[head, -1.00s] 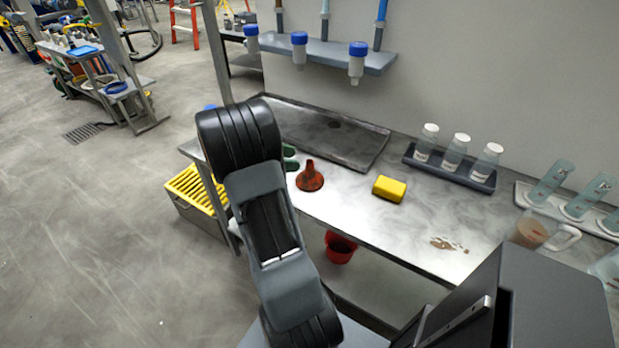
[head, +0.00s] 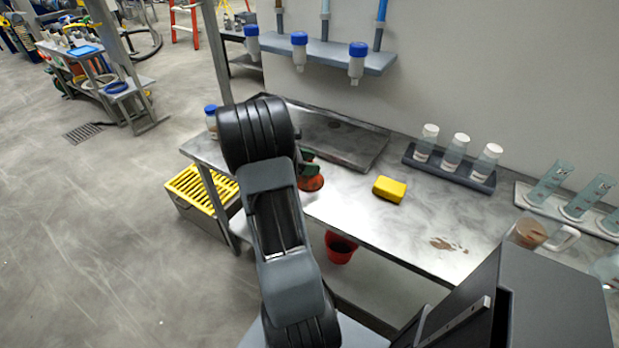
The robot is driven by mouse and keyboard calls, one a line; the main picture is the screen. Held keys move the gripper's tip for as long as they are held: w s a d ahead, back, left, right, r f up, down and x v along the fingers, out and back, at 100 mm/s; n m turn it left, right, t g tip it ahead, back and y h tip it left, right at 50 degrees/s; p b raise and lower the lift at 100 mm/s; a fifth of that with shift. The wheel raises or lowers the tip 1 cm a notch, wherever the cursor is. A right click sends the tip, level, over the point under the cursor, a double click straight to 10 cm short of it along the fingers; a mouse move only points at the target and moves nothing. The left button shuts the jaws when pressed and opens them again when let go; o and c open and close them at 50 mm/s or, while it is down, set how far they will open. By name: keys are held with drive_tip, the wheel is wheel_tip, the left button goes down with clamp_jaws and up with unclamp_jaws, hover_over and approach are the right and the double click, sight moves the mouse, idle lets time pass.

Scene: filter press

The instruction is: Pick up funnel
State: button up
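The red-brown funnel (head: 313,184) stands wide end down on the metal bench, just right of my arm. Its upper part is mostly hidden. My gripper (head: 308,162) shows only as a small dark green and dark piece beside my arm, in front of or at the funnel's spout. The rest of the gripper is hidden behind my arm. I cannot tell whether its fingers touch the funnel or how far apart they are.
A yellow sponge (head: 389,189) lies right of the funnel. A metal tray (head: 345,160) lies behind it. A bottle with a blue cap (head: 211,122) stands at the bench's left end. A bottle rack (head: 450,172) stands right.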

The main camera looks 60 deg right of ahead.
clamp_jaws()
drive_tip(key=shift+r, duration=0.1)
idle(0.4)
